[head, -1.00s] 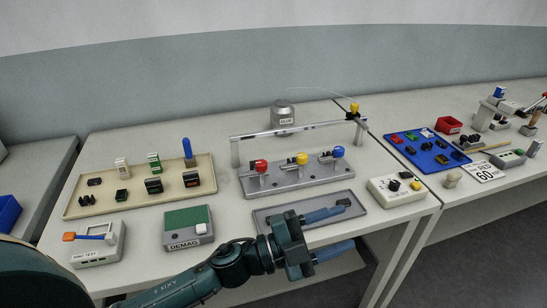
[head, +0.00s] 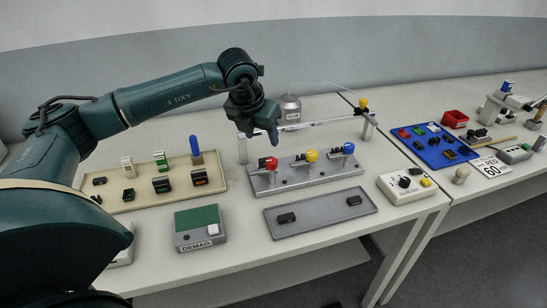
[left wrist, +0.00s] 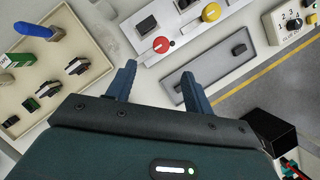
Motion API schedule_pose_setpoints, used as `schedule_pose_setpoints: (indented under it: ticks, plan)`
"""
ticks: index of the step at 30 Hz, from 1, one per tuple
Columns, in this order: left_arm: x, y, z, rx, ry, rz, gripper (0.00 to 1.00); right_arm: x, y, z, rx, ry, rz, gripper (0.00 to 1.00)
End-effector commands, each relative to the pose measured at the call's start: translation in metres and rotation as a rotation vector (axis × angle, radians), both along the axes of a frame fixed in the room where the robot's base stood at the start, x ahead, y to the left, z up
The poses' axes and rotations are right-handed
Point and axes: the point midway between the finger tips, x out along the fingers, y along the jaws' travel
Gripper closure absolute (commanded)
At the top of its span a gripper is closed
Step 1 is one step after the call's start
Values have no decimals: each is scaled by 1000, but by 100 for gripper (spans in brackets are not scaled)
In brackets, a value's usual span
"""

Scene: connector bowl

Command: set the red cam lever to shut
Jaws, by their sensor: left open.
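The red cam lever (head: 268,163) is the leftmost of the levers on a grey metal fixture (head: 315,181). Its round red knob also shows in the left wrist view (left wrist: 161,45), a little beyond my fingertips. A yellow lever (head: 310,156) and a blue lever (head: 347,148) stand to its right. My left gripper (head: 272,138) is above the red lever, pointing down, apart from it as far as I can tell. In the left wrist view its two fingers (left wrist: 158,73) are spread and empty. My right gripper is in neither view.
A metal rail (head: 310,125) runs behind the levers, with a round weight (head: 288,108) behind it. A beige tray (head: 125,205) with connectors is at left. A DEMAG box (head: 200,229) and a grey tray (head: 322,217) are in front. A dial box (head: 404,187) is at right.

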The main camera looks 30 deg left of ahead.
Motion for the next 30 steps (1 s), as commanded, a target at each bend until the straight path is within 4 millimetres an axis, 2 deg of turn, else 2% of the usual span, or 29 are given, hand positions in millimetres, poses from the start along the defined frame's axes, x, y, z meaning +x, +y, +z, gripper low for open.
schedule_pose_setpoints:
  ticks: [9,15,21,30]
  plan:
    - [24,0,-60,-3,4,-3,48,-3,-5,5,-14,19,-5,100]
    - [38,1,-92,-4,2,-4,48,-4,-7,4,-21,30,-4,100]
    - [44,2,-107,-4,1,-4,48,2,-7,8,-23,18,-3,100]
    - [45,2,-110,-4,0,-5,48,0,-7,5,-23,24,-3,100]
